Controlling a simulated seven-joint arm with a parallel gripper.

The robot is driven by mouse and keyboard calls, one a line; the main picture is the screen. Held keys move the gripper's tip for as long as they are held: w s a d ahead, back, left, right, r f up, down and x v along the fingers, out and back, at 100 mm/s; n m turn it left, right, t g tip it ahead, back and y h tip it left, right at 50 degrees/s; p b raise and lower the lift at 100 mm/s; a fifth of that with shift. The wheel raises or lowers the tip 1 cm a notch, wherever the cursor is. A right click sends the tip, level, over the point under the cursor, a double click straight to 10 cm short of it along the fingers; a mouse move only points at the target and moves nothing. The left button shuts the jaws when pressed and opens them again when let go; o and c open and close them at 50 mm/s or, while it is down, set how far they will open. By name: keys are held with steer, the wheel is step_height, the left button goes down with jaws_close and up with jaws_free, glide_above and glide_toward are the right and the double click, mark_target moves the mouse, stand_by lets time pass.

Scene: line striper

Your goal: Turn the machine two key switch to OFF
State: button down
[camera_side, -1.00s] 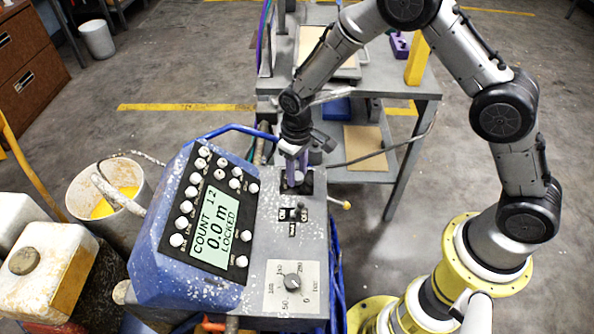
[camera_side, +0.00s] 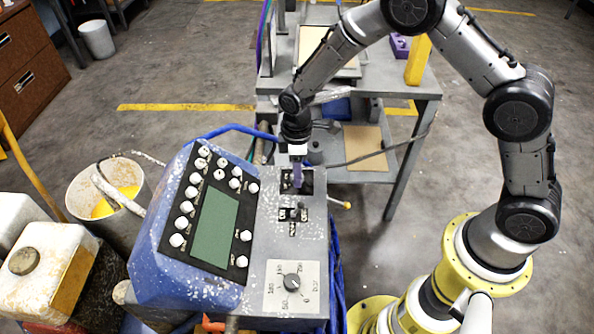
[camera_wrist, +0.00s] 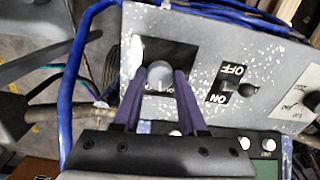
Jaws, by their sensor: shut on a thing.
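The key switch (camera_wrist: 158,72) is a round grey part on a black plate in the wrist view. My gripper (camera_side: 297,180) comes down on it from above at the back of the grey panel (camera_side: 264,240). Its two purple fingers stand on either side of the switch and are shut on it. In the side view the fingers mostly hide the switch. Lettering on its plate is partly covered, so I cannot read its setting. The machine's display (camera_side: 214,228) is blank grey-green.
A toggle lever (camera_wrist: 247,89) with ON and OFF labels sits close beside the key plate. A numbered dial knob (camera_side: 292,281) is at the panel's front. White buttons (camera_side: 192,192) flank the display. A blue hose (camera_side: 235,129) and a grey table (camera_side: 425,85) lie behind.

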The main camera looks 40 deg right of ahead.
steer(key=shift+r+n, duration=0.1)
steer(key=shift+n, duration=1.8)
steer(key=shift+c, duration=2.2)
jaws_free()
step_height(320, 180, up, 14)
